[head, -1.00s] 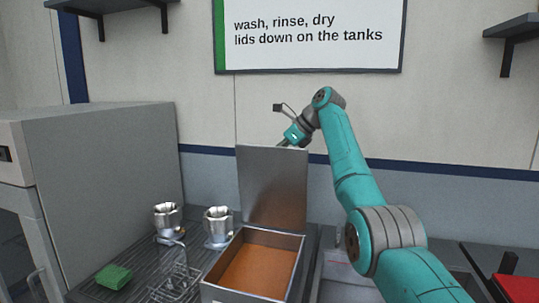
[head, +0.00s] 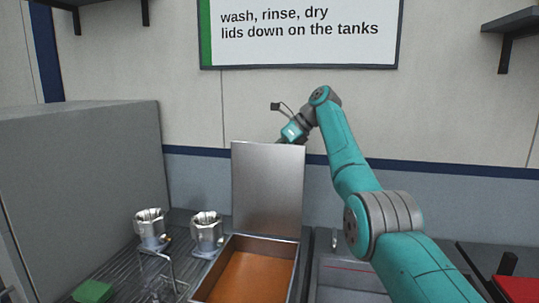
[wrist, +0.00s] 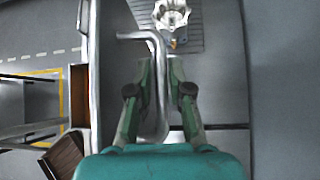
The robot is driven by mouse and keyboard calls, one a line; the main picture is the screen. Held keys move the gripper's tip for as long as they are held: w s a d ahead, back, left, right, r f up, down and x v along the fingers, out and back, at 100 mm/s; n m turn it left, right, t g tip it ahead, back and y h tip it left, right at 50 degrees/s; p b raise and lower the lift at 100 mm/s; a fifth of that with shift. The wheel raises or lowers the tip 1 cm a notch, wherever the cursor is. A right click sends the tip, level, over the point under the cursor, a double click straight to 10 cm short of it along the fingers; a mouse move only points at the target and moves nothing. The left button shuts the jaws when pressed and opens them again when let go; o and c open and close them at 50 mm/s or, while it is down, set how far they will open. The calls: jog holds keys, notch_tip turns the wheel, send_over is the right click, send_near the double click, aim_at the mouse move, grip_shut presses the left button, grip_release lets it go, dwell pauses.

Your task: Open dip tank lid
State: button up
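The dip tank (head: 292,272) is an open metal box with orange-brown liquid in it. Its flat grey lid (head: 268,188) stands upright at the tank's back edge. My gripper (head: 291,139) is at the top of the lid, partly hidden behind it in the head view. In the wrist view, the green fingers of my gripper (wrist: 160,62) close in on both sides of a bent metal handle (wrist: 161,85), with no clear gap. The lid shows there nearly edge-on (wrist: 95,60), left of the fingers.
Two machined housings (head: 150,229) (head: 207,232) stand on the ribbed drainboard, left of the tank. A wire rack and a green pad (head: 93,291) are in front of them. A large grey cabinet (head: 85,185) fills the left. A sink-like basin (head: 345,278) lies right of the tank.

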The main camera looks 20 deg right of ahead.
jog(key=shift+o, duration=0.6)
jog(key=v, duration=1.2)
